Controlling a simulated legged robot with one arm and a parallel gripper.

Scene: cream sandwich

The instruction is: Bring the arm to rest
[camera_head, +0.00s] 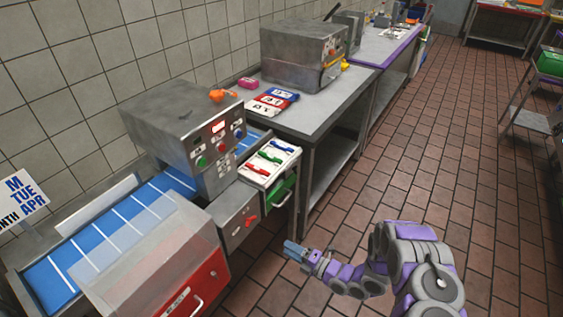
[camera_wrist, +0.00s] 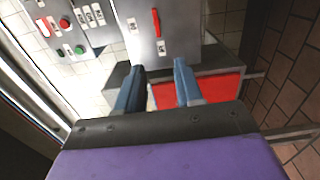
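My gripper (camera_head: 293,250) is at the end of my purple and grey arm, low in the middle of the head view. It points left toward the grey drawer front with a red handle (camera_head: 250,220) and is apart from it. In the wrist view my gripper (camera_wrist: 158,72) shows two blue fingers with a clear gap between them and nothing held. The grey panel with a red lever (camera_wrist: 156,24) lies beyond the fingertips.
A grey machine (camera_head: 190,125) with buttons stands over a blue conveyor (camera_head: 110,225). A clear cover and a red front (camera_head: 190,290) are at lower left. A steel table (camera_head: 325,105) stands behind. The tiled floor (camera_head: 440,170) to the right is clear.

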